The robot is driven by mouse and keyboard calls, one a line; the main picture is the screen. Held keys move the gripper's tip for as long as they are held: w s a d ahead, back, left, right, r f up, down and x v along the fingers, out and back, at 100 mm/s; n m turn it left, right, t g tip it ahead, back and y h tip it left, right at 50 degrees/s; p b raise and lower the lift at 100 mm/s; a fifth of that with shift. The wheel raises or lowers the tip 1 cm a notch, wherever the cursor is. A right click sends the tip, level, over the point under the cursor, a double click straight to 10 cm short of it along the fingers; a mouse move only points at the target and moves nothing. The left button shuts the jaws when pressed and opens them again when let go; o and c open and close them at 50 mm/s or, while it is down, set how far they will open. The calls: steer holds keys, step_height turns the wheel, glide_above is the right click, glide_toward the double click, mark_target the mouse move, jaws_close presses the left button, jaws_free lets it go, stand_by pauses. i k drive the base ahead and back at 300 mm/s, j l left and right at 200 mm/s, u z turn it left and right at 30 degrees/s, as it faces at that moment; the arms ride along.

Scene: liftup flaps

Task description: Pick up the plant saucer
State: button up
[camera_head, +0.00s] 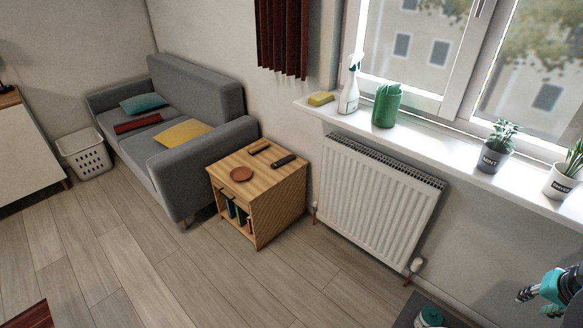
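The plant saucer (242,174) is a small round terracotta-brown dish. It lies flat on top of the wooden side table (235,188), near its front left part. My gripper (524,300) shows at the lower right edge, teal and dark, partly cut off by the frame. It is far from the saucer, with the radiator and floor between them in the picture. I cannot tell whether its fingers are open or shut.
A brown block-like item (259,147) and a dark remote-like item (283,161) share the tabletop. A grey sofa (190,150) stands left of the table, a white radiator (375,195) right. Potted plants (494,155) stand on the windowsill.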

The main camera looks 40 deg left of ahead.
mark_target(242, 174)
steer(key=u, duration=2.1)
steer(key=i+j+z, duration=0.1)
steer(key=i+j, duration=0.15)
steer(key=j, duration=0.15)
steer(key=i+j+z, duration=0.1)
steer(key=i+j, duration=0.15)
steer(key=j, duration=0.15)
steer(key=i+j+z, duration=0.1)
steer(key=i+j, duration=0.15)
steer(key=j, duration=0.15)
